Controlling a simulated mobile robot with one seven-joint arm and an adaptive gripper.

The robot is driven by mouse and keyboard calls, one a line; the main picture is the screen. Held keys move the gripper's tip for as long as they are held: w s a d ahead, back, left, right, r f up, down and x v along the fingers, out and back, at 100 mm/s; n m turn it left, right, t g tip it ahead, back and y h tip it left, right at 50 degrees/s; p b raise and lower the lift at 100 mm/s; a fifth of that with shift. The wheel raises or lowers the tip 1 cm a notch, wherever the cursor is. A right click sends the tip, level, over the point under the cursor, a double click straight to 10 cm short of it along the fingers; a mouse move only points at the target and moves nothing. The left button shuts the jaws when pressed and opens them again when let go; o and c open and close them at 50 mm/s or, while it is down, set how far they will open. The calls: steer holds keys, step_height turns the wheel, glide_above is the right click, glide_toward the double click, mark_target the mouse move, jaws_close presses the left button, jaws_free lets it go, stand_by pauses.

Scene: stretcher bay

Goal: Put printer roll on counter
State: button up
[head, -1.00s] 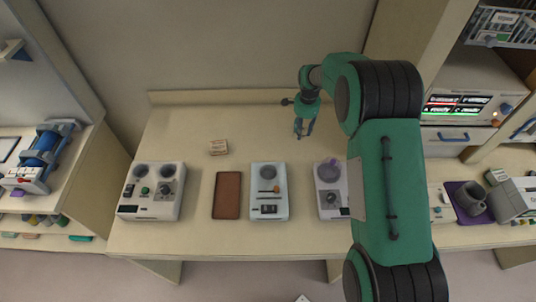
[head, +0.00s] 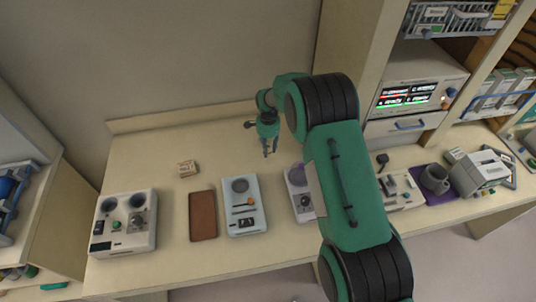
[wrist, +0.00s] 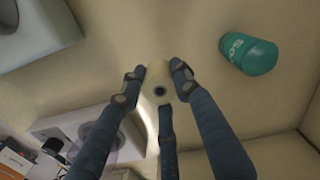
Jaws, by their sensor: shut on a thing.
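The printer roll appears in the wrist view as a small cream cylinder (wrist: 159,73) with a dark core hole, between the fingers of my gripper (wrist: 160,90). My gripper is shut on it. In the head view my gripper (head: 268,150) points down over the back part of the counter (head: 140,155); the roll cannot be made out there. The cream counter fills the background of the wrist view. The picture does not clearly show the gap between roll and counter.
A white device (head: 124,222), brown pad (head: 203,215), pale blue device (head: 245,205) and purple-topped device (head: 299,190) line the front. The counter's back left is clear.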

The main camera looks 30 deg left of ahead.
steer(key=shift+f+p, duration=0.3)
steer(key=shift+f, duration=1.7)
steer(key=shift+f, duration=0.2)
steer(key=o, duration=1.2)
steer(key=shift+c, duration=0.2)
steer(key=shift+r, duration=0.2)
steer(key=shift+r+b, duration=0.85)
steer(key=shift+r, duration=5.15)
